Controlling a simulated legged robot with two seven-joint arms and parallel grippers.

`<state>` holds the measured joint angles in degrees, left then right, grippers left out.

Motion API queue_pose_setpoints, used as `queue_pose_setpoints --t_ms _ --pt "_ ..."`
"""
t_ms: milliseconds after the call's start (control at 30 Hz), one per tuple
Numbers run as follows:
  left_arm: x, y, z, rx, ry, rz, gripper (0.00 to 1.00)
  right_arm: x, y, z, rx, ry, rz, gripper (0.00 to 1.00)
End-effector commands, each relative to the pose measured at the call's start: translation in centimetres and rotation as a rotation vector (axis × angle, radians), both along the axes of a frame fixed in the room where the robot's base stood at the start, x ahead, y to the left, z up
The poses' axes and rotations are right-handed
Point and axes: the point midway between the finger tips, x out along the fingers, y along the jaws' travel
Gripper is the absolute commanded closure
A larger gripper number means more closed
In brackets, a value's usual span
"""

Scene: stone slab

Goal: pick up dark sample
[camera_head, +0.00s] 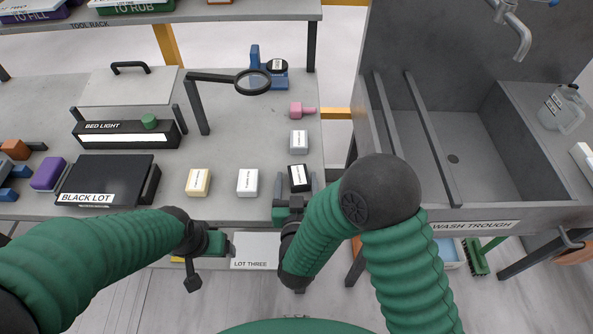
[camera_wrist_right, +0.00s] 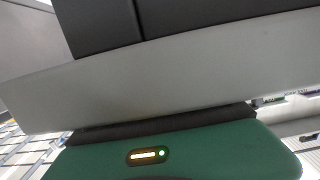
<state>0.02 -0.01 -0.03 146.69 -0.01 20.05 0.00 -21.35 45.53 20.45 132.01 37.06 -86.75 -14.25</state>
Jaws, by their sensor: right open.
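The dark sample (camera_head: 299,177) is a small black block with a white label on top. It lies near the front edge of the grey stone slab (camera_head: 222,150). My right gripper (camera_head: 296,186) is open at the front edge, its fingers appearing on either side of the dark sample; whether they touch it I cannot tell. In the right wrist view, a dark surface fills the top above a pale grey band, too close to identify surely. My left gripper (camera_head: 212,250) is low in front of the slab, apart from the samples; its jaws do not show clearly.
A white sample (camera_head: 247,182), a cream sample (camera_head: 198,182) and a grey sample (camera_head: 299,141) lie nearby. A pink piece (camera_head: 300,109) and a magnifier (camera_head: 252,82) stand behind. The black lot tray (camera_head: 107,178) is left. The wash trough (camera_head: 465,212) is right, across a gap.

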Motion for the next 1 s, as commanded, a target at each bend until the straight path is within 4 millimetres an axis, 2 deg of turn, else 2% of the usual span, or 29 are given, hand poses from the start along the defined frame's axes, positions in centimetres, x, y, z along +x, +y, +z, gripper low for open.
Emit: queue_pose_setpoints --t_ms 133,167,667,700,1000 --pt "-0.01 -0.02 -0.03 0.000 0.000 -0.001 0.24 -0.06 -0.05 -0.13 0.001 0.004 0.003 0.29" --pt "-0.01 -0.02 -0.03 0.000 0.000 -0.001 0.24 -0.05 -0.08 -0.13 0.001 0.004 0.003 0.32" --pt "0.00 -0.02 -0.01 0.000 0.000 -0.001 0.24 -0.02 0.12 -0.08 0.000 0.002 0.004 0.98" --pt "0.00 -0.02 -0.01 0.000 0.000 -0.001 0.24 -0.02 0.12 -0.08 0.000 0.002 0.004 1.00" --pt "0.01 -0.03 0.10 0.000 0.000 -0.001 0.24 0.05 0.05 0.12 0.000 0.000 0.003 1.00"
